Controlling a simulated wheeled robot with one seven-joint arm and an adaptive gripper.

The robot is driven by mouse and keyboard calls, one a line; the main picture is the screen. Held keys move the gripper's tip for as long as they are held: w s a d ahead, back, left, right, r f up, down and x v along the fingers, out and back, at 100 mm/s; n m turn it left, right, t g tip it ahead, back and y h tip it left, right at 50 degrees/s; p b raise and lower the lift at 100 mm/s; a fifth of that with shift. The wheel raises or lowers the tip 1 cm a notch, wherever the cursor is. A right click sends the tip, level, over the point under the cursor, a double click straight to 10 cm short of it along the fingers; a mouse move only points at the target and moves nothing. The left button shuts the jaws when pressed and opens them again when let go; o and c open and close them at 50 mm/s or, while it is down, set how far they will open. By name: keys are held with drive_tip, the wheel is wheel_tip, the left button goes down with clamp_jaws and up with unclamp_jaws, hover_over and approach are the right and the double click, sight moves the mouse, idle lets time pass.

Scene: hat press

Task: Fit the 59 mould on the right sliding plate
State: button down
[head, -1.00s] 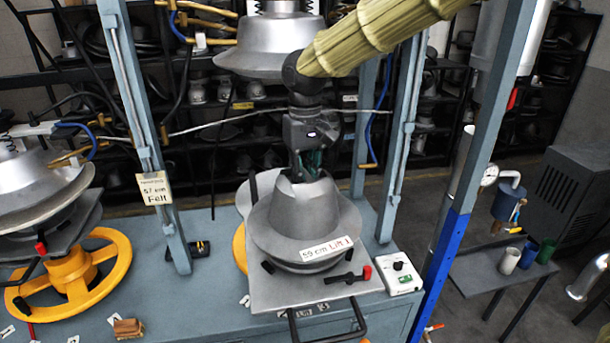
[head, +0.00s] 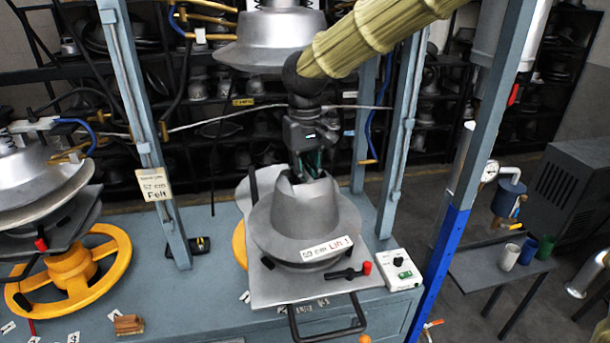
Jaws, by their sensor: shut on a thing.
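The 59 mould (head: 304,216) is a grey metal hat shape with a wide brim and a label reading "59 cm" and, in red, "Lift 1". It sits over the right sliding plate (head: 281,290), a flat grey plate with a black front handle; its underside is hidden, so I cannot tell whether it is fully seated. My gripper (head: 308,174) points down at the top of the crown and is shut on the mould. The fingertips are partly hidden by the crown's edge.
The upper press head (head: 268,40) hangs behind my wrist. Blue posts (head: 150,140) stand either side. A red-tipped lever (head: 348,273) and a white control box (head: 400,270) lie close to the mould. A yellow handwheel (head: 75,268) is at left.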

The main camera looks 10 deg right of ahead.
drive_tip(key=shift+r, duration=0.1)
drive_tip(key=c, duration=1.3)
unclamp_jaws()
wheel_tip(320, 180, up, 12)
